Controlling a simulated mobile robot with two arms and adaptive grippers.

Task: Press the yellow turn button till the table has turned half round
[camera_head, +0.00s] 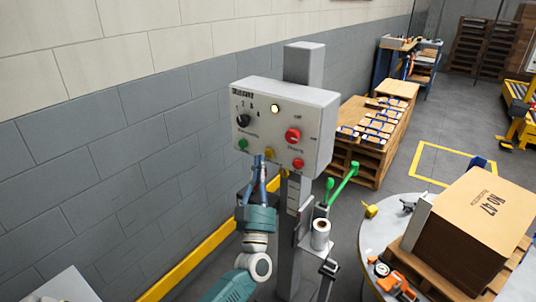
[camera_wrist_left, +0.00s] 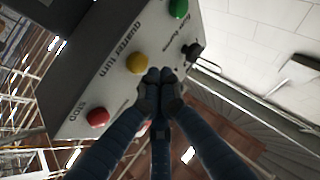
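A grey control box (camera_head: 283,115) stands on a post with several buttons. The yellow button (camera_head: 268,153) is on its lower front; in the left wrist view the yellow button (camera_wrist_left: 137,63) is labelled "quarter turn". My left gripper (camera_head: 260,158) is just beside and slightly below it. In the left wrist view its fingertips (camera_wrist_left: 160,78) are together and empty, close to the button's right; I cannot tell the depth gap. The round table (camera_head: 374,232) carries a cardboard box (camera_head: 476,222) on a pallet. My right gripper is not in view.
A green button (camera_head: 243,144), a black knob (camera_head: 243,121) and red buttons (camera_head: 292,136) share the box. A roll (camera_head: 320,234) and a green-handled tool (camera_head: 343,183) sit by the post. A block wall (camera_head: 120,150) is at left.

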